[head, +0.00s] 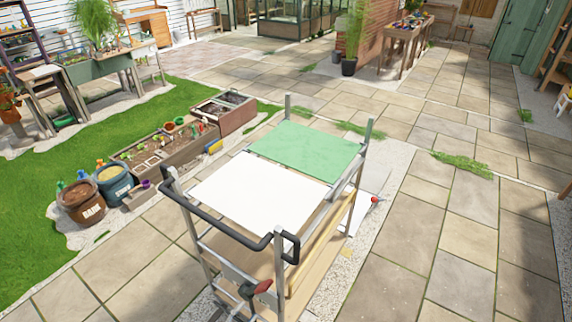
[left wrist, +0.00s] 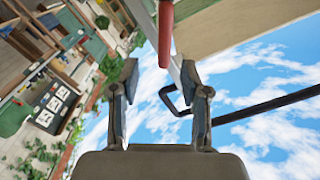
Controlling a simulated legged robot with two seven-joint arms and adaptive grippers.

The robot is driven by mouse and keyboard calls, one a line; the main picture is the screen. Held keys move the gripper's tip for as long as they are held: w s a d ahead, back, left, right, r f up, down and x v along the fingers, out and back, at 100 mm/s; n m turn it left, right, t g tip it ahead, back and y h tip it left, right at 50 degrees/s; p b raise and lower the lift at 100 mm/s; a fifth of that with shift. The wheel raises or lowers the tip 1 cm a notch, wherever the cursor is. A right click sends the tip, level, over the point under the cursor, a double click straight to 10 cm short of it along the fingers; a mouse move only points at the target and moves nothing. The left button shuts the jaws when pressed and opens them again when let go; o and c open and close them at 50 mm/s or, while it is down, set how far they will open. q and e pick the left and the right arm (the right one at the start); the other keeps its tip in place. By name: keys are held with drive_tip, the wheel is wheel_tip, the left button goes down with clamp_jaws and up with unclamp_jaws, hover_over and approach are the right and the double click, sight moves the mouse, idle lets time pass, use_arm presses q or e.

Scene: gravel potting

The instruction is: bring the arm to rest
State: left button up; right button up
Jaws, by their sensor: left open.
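My left gripper (left wrist: 160,95) is open in the left wrist view, with its two fingers apart and nothing between them. A red handle (left wrist: 166,35) shows just beyond the fingertips, apart from them. In the head view, part of my left gripper (head: 240,298) shows low at the bottom edge, by the front of the cart, near a red-ended handle (head: 263,287). The cart (head: 325,215) has a white sheet (head: 255,195) and a green sheet (head: 305,147) on top. My right gripper is not in view.
The cart's dark push handle (head: 215,222) runs along its near side. Planter boxes (head: 180,150) and two buckets, one brown (head: 82,205) and one blue-grey (head: 113,183), stand to the left. Open paving (head: 450,240) lies to the right.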

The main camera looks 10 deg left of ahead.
use_arm(q)
drive_tip(key=s+a+f+n+g+y, duration=0.2)
drive_tip(key=s+f, duration=0.1)
drive_tip(key=f, duration=0.6)
drive_tip(key=s+a+f+n+g+y, duration=0.1)
drive_tip(key=s+f+n+g+y, duration=0.15)
drive_tip(key=f, duration=0.55)
drive_tip(key=s+a+f+n+g+y, duration=0.1)
drive_tip(key=s+a+f+g+y, duration=0.15)
drive_tip(key=f, duration=0.65)
drive_tip(key=s+d+f+n+g, duration=0.1)
drive_tip(key=s+f+g, duration=0.3)
drive_tip(key=s+f, duration=0.4)
drive_tip(key=s+d+f+n+g, duration=0.1)
drive_tip(key=s+f+g, duration=0.3)
drive_tip(key=s, duration=1.2)
wheel_tip(320, 180, down, 4)
drive_tip(key=shift+s+d+f+n, duration=0.1)
drive_tip(key=shift+s+d+n, duration=0.2)
drive_tip(key=shift+d, duration=0.6)
drive_tip(key=shift+w, duration=0.15)
